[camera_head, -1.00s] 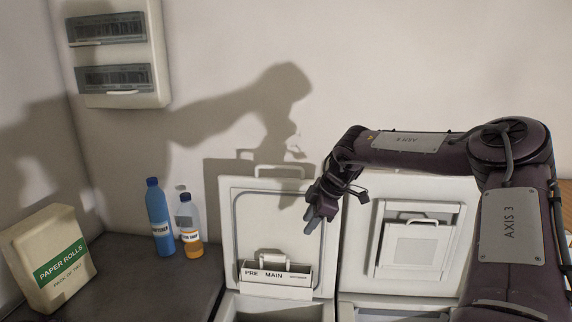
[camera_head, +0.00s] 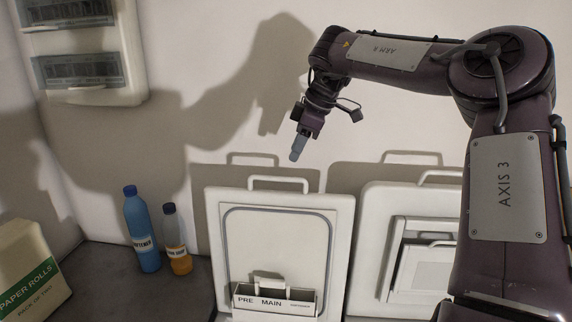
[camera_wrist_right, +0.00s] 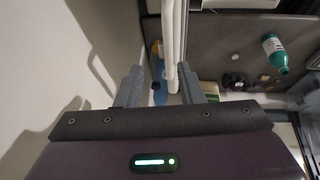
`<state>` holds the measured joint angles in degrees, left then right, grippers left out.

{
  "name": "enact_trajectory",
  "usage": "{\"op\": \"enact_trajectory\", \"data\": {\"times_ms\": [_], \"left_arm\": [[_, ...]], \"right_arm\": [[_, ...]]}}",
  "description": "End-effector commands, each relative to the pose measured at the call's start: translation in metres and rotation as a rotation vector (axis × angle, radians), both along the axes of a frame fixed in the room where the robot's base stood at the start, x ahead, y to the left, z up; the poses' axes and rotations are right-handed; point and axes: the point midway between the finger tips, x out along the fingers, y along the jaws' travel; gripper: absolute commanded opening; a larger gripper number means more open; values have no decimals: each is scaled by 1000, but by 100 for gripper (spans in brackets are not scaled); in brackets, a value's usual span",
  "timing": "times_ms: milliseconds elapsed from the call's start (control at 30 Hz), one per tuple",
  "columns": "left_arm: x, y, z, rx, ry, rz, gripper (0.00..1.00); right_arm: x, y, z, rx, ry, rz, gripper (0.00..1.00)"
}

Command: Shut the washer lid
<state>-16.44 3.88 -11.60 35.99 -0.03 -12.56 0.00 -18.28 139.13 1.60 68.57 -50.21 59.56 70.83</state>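The washer lid (camera_head: 285,210) is the left of two white lids. It stands open and upright, with a bar handle (camera_head: 278,183) on its top edge and a PRE/MAIN drawer (camera_head: 272,300) low on its inner face. My right gripper (camera_head: 298,150) points down just above the handle, apart from it in the head view. In the right wrist view its two fingers (camera_wrist_right: 160,88) are spread, with a white bar (camera_wrist_right: 172,40), apparently the handle or lid edge, showing between them. I cannot tell whether they touch it. My left gripper is not in view.
A second open lid (camera_head: 412,250) stands close on the right. A blue bottle (camera_head: 142,230), an orange-filled bottle (camera_head: 178,245) and a paper rolls pack (camera_head: 28,275) are on the dark counter at left. The wall is close behind the lids. A green bottle (camera_wrist_right: 275,52) shows in the wrist view.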

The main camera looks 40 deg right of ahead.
Motion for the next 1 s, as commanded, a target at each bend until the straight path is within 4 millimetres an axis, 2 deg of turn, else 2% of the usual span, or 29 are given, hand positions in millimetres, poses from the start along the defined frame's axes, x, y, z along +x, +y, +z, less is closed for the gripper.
{"op": "enact_trajectory", "data": {"times_ms": [433, 600, 767, 867, 1000], "left_arm": [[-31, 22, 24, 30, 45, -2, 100], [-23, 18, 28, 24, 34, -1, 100], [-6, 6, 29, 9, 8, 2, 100], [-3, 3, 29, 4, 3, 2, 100], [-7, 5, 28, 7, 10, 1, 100]], "right_arm": [[22, 11, -57, 2, 5, 2, 34], [26, 13, -68, 0, 2, 2, 34], [26, 13, -70, 0, 0, 1, 34], [26, 13, -70, 0, 0, 1, 34], [26, 13, -70, 0, 0, 1, 16]]}}
